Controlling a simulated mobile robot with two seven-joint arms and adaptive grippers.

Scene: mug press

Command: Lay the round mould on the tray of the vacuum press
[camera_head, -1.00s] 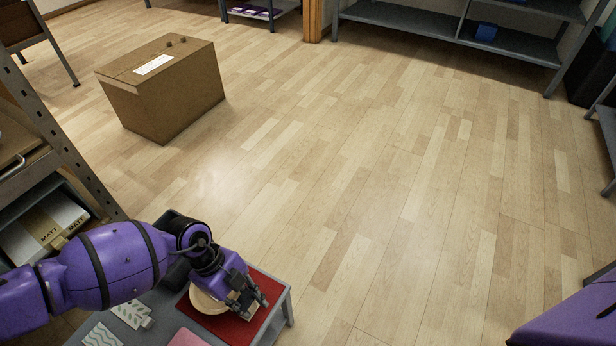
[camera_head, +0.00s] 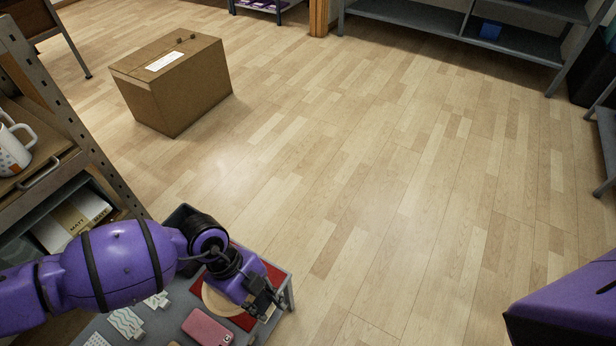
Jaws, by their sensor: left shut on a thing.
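The round mould (camera_head: 214,303) is a pale beige disc over a red mat (camera_head: 243,321) on a small grey table. My left gripper (camera_head: 264,302) points down at its right side and is shut on it. The gripper and wrist hide much of the disc, and I cannot tell whether it touches the mat or is just clear of it. At the left edge is a brown board (camera_head: 52,152) with a metal handle; I cannot tell whether it is the press's tray. My right gripper is out of view; only a purple part of that arm shows at lower right.
A pink phone-like object (camera_head: 207,328) and patterned sheets (camera_head: 126,322) lie on the grey table. A white mug (camera_head: 14,150) stands on the brown board in a metal rack. A cardboard box (camera_head: 172,85) sits on the floor. The middle floor is clear.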

